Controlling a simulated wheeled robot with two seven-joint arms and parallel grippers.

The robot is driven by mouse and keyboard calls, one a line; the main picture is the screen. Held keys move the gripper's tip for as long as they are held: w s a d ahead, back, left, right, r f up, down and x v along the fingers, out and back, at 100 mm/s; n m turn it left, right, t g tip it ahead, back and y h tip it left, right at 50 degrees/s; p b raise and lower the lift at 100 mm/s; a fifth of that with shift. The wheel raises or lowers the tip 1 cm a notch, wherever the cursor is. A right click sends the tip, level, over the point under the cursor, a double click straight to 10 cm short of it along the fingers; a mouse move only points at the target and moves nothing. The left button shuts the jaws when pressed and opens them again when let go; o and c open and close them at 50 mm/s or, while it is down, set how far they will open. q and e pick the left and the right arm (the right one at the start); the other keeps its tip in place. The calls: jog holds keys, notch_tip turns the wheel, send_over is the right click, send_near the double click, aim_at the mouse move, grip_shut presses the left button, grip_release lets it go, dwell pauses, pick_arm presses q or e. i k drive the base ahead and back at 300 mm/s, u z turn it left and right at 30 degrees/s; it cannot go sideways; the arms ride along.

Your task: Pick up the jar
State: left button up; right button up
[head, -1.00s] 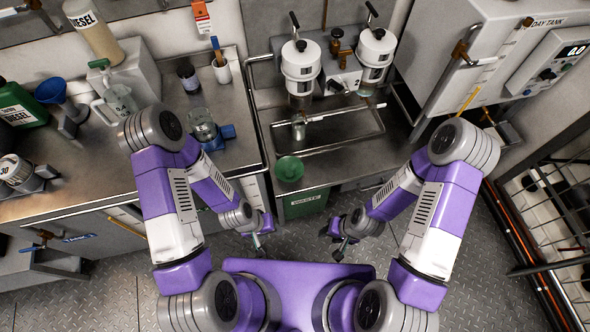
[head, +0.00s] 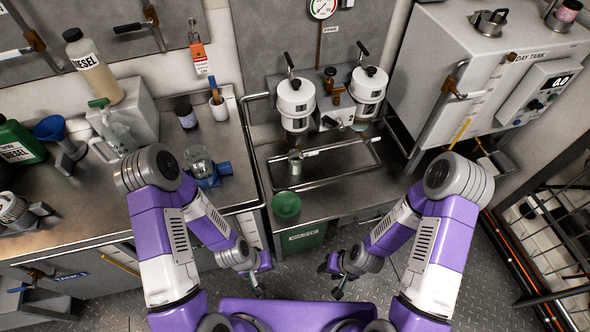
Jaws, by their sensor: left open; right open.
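A clear glass jar (head: 199,161) stands upright at a blue fixture (head: 213,178) on the left counter, just behind my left arm. A small dark jar with a pale label (head: 186,116) stands further back on the same counter. A small metal cup (head: 295,163) stands in the railed tray area. My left gripper (head: 262,280) is open and empty, low in front of the counter and well away from the jars. My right gripper (head: 331,281) is open and empty, to the right of it.
A green round dish (head: 286,204) sits at the front edge of the middle counter. Two white filter housings (head: 296,103) stand behind the tray. The floor between the grippers is clear.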

aim_at(295, 164)
jog(key=u, duration=0.1)
jog(key=k, duration=1.1)
jog(key=z, duration=0.1)
